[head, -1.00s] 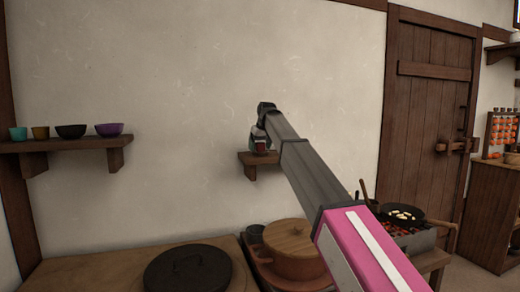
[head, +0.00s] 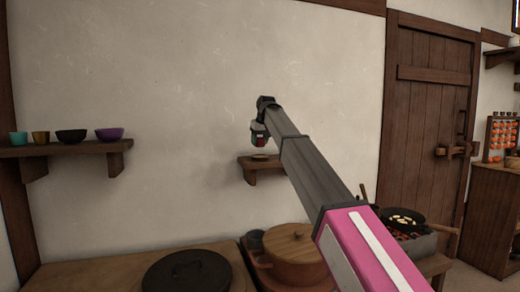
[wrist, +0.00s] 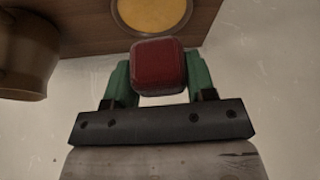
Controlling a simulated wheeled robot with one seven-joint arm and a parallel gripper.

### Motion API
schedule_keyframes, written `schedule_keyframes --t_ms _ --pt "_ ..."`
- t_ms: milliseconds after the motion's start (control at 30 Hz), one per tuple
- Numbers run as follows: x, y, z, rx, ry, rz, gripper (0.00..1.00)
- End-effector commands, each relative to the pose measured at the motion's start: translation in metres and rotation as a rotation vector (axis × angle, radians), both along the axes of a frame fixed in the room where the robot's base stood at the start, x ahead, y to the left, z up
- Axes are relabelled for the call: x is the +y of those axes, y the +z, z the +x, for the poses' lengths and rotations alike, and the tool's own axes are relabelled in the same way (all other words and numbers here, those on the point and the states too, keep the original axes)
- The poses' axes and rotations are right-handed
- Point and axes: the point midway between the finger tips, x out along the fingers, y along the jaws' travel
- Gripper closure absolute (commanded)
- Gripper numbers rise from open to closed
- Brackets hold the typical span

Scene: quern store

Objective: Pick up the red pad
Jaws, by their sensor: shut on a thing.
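The red pad (wrist: 158,66) is a small dark red block with rounded edges. In the wrist view it sits between the two green fingers of my gripper (wrist: 158,82), which is shut on it. In the head view my gripper (head: 259,138) is small and hangs above the little wall shelf (head: 262,174), with clear wall between them. The pad shows there as a small reddish patch (head: 260,140) at the fingers. A round, shallow yellowish dish (wrist: 152,14) lies on the shelf, beyond the pad in the wrist view.
A longer wall shelf (head: 70,147) at left bears several bowls and cups. Below are a wooden counter (head: 120,268), a black lid (head: 187,271), a lidded pot (head: 292,255) and a pan (head: 403,217) over a brazier. A brown rounded vessel (wrist: 24,55) shows in the wrist view.

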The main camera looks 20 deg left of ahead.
Motion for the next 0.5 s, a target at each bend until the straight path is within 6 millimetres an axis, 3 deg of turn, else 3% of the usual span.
schedule_keyframes --t_ms 33,200,500 --pt "0.006 0.004 -0.013 0.002 0.004 0.001 0.72" --pt "0.021 0.025 -0.044 0.000 0.003 0.000 0.72" --pt "0.042 0.052 -0.084 0.001 0.003 0.001 0.72"
